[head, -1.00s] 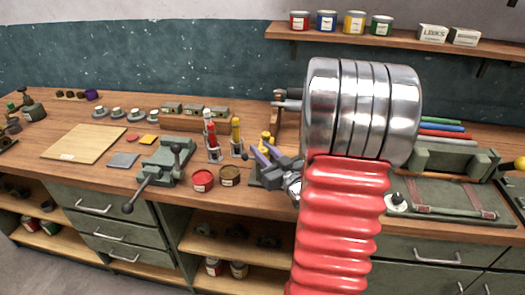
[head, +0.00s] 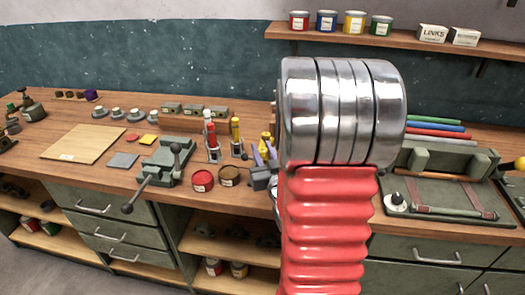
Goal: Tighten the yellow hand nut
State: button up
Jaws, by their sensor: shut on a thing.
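The yellow hand nut (head: 267,138) shows as a small yellow piece on the bench, just left of my large silver arm joint. My gripper (head: 265,150) has purple-grey fingers at the yellow piece, on the near side of it. The fingers are shut on it, though the contact is small and partly hidden. My silver joint and red ribbed sleeve cover what lies to the right of and behind the fingers.
Red and brown open tins (head: 203,181) and upright red and yellow bottles (head: 236,132) stand close left of my gripper. A green vise (head: 160,165) with a long handle is farther left. A green fixture (head: 445,195) fills the bench at right. A shelf (head: 400,38) hangs above.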

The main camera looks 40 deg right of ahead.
aim_at(262, 150)
jog(key=o, duration=1.1)
jog(key=shift+c, duration=0.2)
jog(key=shift+r, duration=0.1)
jog(key=shift+r, duration=4.8)
